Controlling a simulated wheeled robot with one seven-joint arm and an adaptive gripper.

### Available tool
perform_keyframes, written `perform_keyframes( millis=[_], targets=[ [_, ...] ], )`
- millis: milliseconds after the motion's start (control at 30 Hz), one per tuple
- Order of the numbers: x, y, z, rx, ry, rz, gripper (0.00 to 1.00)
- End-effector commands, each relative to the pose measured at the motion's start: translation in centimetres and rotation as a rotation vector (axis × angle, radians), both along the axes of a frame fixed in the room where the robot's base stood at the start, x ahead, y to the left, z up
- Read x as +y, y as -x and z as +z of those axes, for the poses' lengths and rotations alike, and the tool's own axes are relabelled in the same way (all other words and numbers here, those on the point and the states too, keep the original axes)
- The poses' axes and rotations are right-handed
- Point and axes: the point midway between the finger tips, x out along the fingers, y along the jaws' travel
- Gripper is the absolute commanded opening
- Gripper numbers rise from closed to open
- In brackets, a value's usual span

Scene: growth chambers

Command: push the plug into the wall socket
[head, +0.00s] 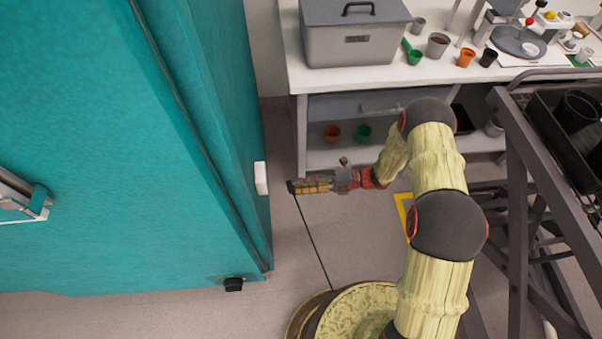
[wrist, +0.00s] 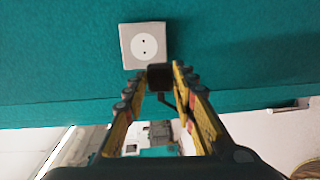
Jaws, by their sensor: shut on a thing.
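The wall socket (wrist: 143,46) is a whitish square plate with a round face and two dark holes, on the teal wall. In the head view it is the white block (head: 261,178) on the side of the teal cabinet. My gripper (head: 297,187) is shut on the black plug (wrist: 159,77) and holds it at its fingertips. In the head view the plug (head: 291,188) is apart from the socket, a short way to its right. In the wrist view the plug appears just below and right of the socket's face. The plug's prongs are hidden.
The teal cabinet (head: 90,150) fills the left. A bench (head: 330,82) with a grey box (head: 356,38) and several pots stands at the back. A dark metal rack (head: 520,190) stands at the right. Bare floor lies below my gripper.

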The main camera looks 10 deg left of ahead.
Motion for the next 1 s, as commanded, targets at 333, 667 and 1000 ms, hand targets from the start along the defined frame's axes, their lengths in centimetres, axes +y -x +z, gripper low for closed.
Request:
perform_keyframes(
  millis=[333, 667, 1000],
  targets=[
    [0.4, -2.8, 1.8, 0.028, -0.096, -0.142, 0.01],
    [0.6, -2.7, 1.7, 0.028, -0.094, -0.139, 0.01],
    [3.0, -2.1, 1.7, 0.029, -0.094, -0.138, 0.01]
  ],
)
